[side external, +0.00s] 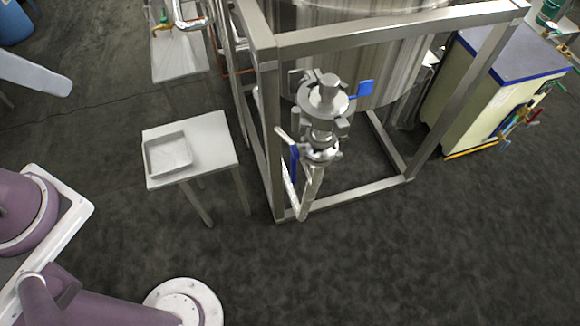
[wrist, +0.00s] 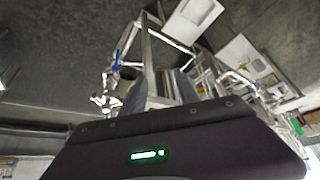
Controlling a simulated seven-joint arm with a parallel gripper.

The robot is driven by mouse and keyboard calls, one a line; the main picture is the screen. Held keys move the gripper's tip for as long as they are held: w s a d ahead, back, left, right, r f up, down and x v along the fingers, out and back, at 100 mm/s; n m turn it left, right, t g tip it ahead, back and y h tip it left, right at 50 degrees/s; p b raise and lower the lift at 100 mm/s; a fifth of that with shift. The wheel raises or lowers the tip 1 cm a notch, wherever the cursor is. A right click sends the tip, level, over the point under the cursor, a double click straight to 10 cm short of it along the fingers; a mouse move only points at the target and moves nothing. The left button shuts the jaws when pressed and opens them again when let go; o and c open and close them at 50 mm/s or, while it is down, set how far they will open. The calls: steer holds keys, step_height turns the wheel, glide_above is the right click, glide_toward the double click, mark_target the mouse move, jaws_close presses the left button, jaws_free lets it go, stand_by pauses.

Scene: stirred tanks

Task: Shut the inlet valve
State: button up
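In the side external view, a steel valve assembly (side external: 325,115) stands on the front of the tank frame. One blue valve handle (side external: 365,88) points right at its upper part. Another blue handle (side external: 293,163) hangs down on its lower left. No label shows which is the inlet valve. In the wrist view the valve assembly (wrist: 105,95) is small at the left, with blue on it. My gripper's dark housing (wrist: 175,145) with a green light fills the bottom of the wrist view. Its fingers are not visible, and no contact with a valve shows.
A steel tank (side external: 350,45) sits inside a square metal frame (side external: 265,110). A small table (side external: 215,135) with a shallow tray (side external: 168,153) stands left of it. A cream cabinet (side external: 470,95) with coloured pipes is at the right. The dark floor in front is clear.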

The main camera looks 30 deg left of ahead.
steer(key=shift+w+d, duration=0.2)
steer(key=c, duration=0.3)
steer(key=w+d, duration=0.2)
steer(key=w+d+m+h, duration=0.1)
steer(key=w+d, duration=0.1)
steer(key=w+d+f+m+h, duration=0.1)
steer(key=d, duration=0.1)
steer(key=shift+w, duration=0.4)
jaws_close()
steer(key=w+d+f+m, duration=0.2)
steer(key=w+d+f, duration=0.2)
steer(key=d+f, duration=0.45)
steer(key=w+d+f+m, duration=0.2)
steer(key=w+d+f, duration=0.1)
steer(key=d+f, duration=0.6)
steer(key=m+t+y, duration=0.1)
steer(key=m+t, duration=0.1)
steer(key=m, duration=0.2)
glide_above(292, 182)
steer(key=s+d, duration=0.1)
steer(key=s, duration=0.2)
steer(key=f, duration=2)
steer(key=shift+w+f, duration=0.25)
steer(key=shift+f, duration=0.05)
